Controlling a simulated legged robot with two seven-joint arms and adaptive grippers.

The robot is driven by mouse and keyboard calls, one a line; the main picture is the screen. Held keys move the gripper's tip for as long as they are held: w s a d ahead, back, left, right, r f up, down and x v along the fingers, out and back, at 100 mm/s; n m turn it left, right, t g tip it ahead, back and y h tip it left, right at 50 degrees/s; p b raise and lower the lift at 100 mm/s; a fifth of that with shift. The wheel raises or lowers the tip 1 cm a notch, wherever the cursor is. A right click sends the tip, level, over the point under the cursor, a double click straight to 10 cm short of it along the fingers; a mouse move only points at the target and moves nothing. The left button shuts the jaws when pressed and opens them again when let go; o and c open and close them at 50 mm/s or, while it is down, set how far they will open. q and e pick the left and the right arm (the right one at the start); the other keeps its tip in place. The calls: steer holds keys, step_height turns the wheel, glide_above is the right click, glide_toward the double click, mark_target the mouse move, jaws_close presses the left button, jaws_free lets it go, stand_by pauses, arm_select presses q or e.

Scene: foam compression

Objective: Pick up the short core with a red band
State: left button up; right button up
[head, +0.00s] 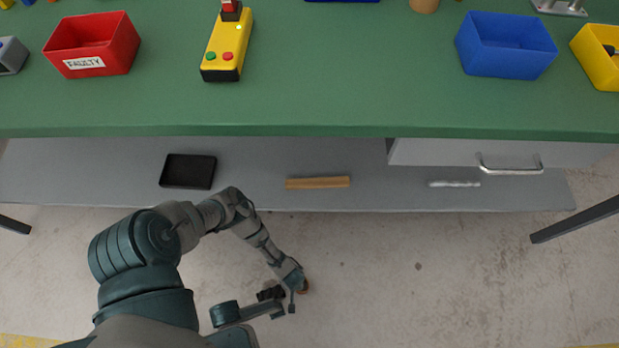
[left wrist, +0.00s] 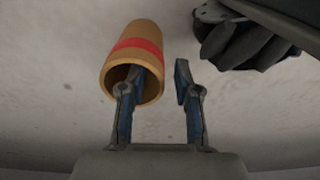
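The short core with a red band (left wrist: 135,62) is a tan tube in the left wrist view, its open end facing my left gripper (left wrist: 158,78). One finger reaches into the tube's opening. The other finger is outside, to the right, with a visible gap to the tube's wall. The gripper looks open, not closed on the wall. In the head view, my left arm reaches down in front of the bench, and a small reddish-brown bit of the core (head: 305,287) shows at its end, mostly hidden. My right gripper is not clearly in view.
The green bench (head: 330,108) carries a red bin (head: 92,45), a yellow button box (head: 228,48) and a blue bin (head: 505,45). The grey lower shelf (head: 250,190) holds a black tray (head: 188,171) and a wooden strip (head: 318,182). Floor at right is clear.

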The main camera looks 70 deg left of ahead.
arm_select(q)
steer(key=shift+s+f+b, duration=0.2)
steer(key=shift+f, duration=0.35)
steer(key=shift+s+f+b, duration=0.15)
steer(key=shift+f, duration=0.4)
steer(key=shift+w+a+f, duration=0.15)
steer(key=shift+w+f, duration=0.1)
steer(key=shift+w+r, duration=0.1)
steer(key=shift+r, duration=0.05)
jaws_close()
